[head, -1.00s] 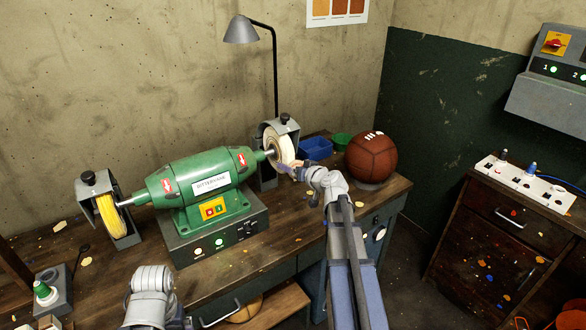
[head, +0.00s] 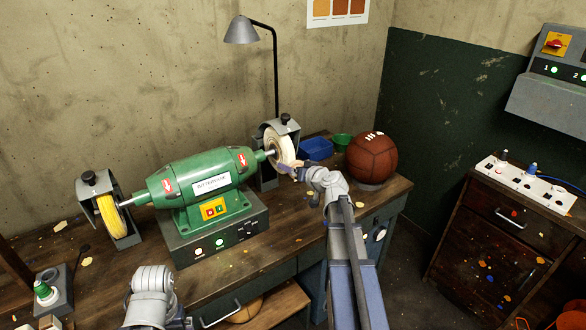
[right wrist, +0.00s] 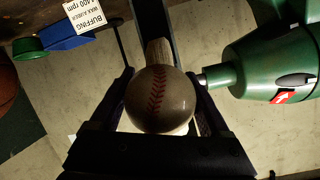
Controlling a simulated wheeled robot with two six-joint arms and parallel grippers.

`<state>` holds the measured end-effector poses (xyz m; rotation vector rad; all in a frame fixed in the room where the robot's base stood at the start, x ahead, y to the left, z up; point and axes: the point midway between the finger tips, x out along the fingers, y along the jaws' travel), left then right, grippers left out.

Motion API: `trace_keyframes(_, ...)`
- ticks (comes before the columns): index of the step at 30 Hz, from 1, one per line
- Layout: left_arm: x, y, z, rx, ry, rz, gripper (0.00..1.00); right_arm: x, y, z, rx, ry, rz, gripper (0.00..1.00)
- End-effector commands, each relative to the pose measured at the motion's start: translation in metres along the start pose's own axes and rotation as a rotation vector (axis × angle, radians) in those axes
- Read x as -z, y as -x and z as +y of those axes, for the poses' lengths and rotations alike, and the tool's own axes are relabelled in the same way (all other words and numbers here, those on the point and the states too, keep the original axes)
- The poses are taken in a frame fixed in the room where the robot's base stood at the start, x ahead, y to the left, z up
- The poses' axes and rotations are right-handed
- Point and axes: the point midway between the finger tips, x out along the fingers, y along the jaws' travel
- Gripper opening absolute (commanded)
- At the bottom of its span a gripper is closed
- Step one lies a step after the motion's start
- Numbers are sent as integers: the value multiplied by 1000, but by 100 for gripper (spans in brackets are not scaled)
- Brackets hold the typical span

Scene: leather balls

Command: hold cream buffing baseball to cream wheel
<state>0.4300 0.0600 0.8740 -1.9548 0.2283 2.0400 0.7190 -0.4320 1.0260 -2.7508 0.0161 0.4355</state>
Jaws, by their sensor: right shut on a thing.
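The cream wheel (head: 284,148) is on the right end of the green buffing machine (head: 205,183), under a grey guard. My right gripper (head: 289,167) is at the front of this wheel, shut on the baseball. In the right wrist view the baseball (right wrist: 160,103), cream-grey with dark red stitching, sits between the fingers of my right gripper (right wrist: 160,85). The wheel's edge (right wrist: 158,52) shows directly behind the ball; they look touching or nearly so. In the head view the ball is mostly hidden by the gripper. Of my left arm only the wrist shows; its gripper is hidden.
A yellow wheel (head: 112,215) is on the machine's left end. A brown ball (head: 371,157) stands right of my right wrist, with a blue bin (head: 316,148) and a green bowl (head: 342,141) behind. A lamp (head: 242,30) rises behind the machine.

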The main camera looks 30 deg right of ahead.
Motion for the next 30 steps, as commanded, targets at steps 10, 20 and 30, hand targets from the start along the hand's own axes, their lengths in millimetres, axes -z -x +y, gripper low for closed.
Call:
trace_keyframes(10, 0, -2, 0, 0, 0, 0, 100, -5, 10, 2, -1, -1, 0, 33)
trace_keyframes(20, 0, -6, 1, 0, 0, 0, 100, -16, 34, 7, -2, 0, 0, 33)
trace_keyframes(30, 1, -10, 1, 0, 0, 0, 100, -26, 57, 12, -1, 0, 0, 33)
